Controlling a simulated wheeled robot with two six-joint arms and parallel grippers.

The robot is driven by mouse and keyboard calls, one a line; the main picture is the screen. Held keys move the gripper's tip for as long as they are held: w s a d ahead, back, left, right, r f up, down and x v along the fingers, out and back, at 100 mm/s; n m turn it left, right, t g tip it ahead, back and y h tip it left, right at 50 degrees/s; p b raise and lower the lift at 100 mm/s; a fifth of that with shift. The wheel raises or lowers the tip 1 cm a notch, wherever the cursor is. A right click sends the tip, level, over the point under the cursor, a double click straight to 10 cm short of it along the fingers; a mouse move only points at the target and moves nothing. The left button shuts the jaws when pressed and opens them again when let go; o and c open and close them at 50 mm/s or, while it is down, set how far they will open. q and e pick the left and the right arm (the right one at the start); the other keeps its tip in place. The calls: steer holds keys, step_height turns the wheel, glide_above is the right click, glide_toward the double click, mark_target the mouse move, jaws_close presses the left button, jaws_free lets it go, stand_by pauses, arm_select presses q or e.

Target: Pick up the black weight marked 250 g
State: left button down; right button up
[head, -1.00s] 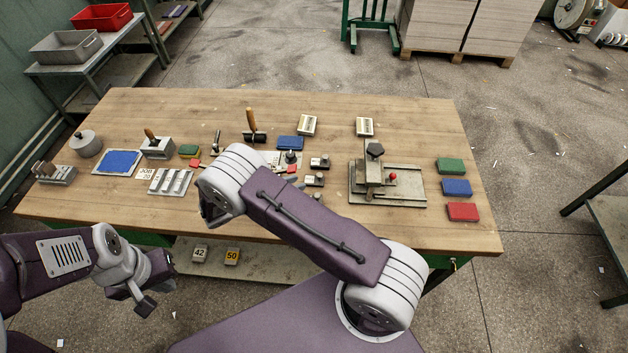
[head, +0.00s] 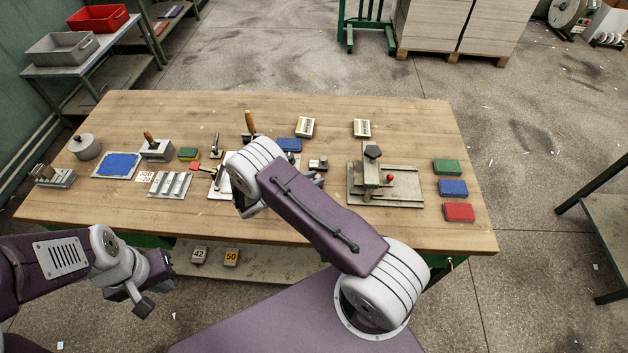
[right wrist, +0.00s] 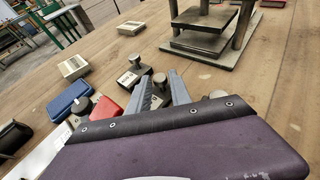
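Several small dark weights with grey knobs stand near the right gripper. One weight (right wrist: 134,72) shows in the right wrist view to the left of the fingers; in the head view a weight (head: 318,164) shows right of my right forearm. A second weight (right wrist: 160,84) shows between the fingers, and a third knob (right wrist: 217,95) is to their right. No marking is readable, so I cannot tell which is 250 g. My right gripper (right wrist: 162,76) has its fingers apart; contact is unclear. My left gripper (head: 155,285) is open and empty, off the table's front edge.
A press-like fixture (head: 372,180) stands right of the weights. A blue box (right wrist: 70,100) and a red block (right wrist: 108,110) lie to their left. Red, blue and green pads line the right table edge. The table (head: 290,102) is clear along its back.

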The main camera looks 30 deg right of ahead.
steer(key=shift+a, duration=0.15)
jaws_close()
step_height(320, 180, up, 10)
stand_by(0.4)
